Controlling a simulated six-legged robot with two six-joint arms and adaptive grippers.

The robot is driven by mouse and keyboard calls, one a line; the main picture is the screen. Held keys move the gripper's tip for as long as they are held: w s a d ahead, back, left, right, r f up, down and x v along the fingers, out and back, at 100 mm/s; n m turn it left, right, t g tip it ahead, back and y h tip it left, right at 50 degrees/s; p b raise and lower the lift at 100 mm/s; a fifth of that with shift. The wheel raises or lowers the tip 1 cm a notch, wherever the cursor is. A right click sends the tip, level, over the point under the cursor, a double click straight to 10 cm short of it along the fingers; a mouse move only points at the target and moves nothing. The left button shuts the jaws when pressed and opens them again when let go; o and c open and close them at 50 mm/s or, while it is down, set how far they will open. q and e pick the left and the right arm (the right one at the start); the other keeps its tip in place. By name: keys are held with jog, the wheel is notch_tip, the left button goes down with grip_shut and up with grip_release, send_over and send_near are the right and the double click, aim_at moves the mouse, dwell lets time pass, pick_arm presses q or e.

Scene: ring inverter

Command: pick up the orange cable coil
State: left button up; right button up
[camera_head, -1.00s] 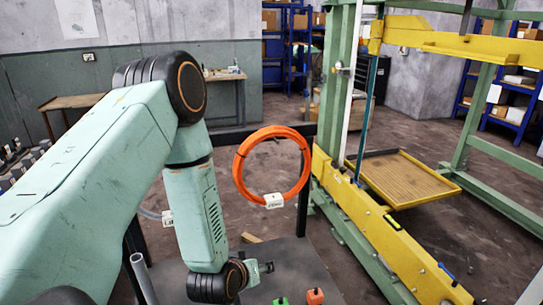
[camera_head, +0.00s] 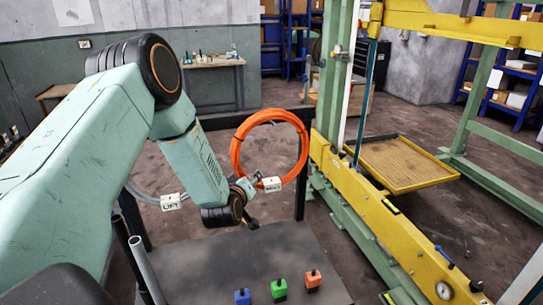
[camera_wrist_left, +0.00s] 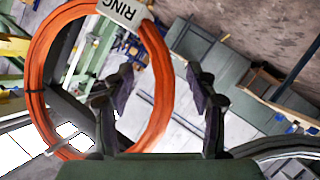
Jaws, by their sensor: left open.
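The orange cable coil (camera_head: 236,152) hangs upright as a ring in the middle of the head view, with a white label (camera_head: 271,184) at its lower edge. What holds it up is not clear. My left gripper (camera_head: 256,183) is at the coil's lower left, close to the label. In the left wrist view the open fingers (camera_wrist_left: 160,72) stand on either side of the coil's band (camera_wrist_left: 158,104). The left finger lies across the ring's opening. I cannot tell whether either finger touches the coil. My right gripper is not in view.
A grey cable with a white label (camera_head: 171,201) hangs left of the coil. A dark upright post (camera_head: 301,185) stands at its right. A yellow and green frame (camera_head: 395,230) stands right.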

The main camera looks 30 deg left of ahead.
pick_arm(q)
jog(key=shift+w+a+f, duration=0.2)
jog(key=shift+w+a, duration=0.2)
jog(key=shift+w, duration=0.05)
jog(key=shift+w+d+r, duration=0.1)
jog(key=shift+d, duration=0.2)
jog(key=shift+a, duration=0.25)
jog(key=c, duration=0.6)
jog(key=shift+d, duration=0.2)
jog(key=c, duration=0.4)
jog(key=shift+a, duration=0.1)
grip_shut()
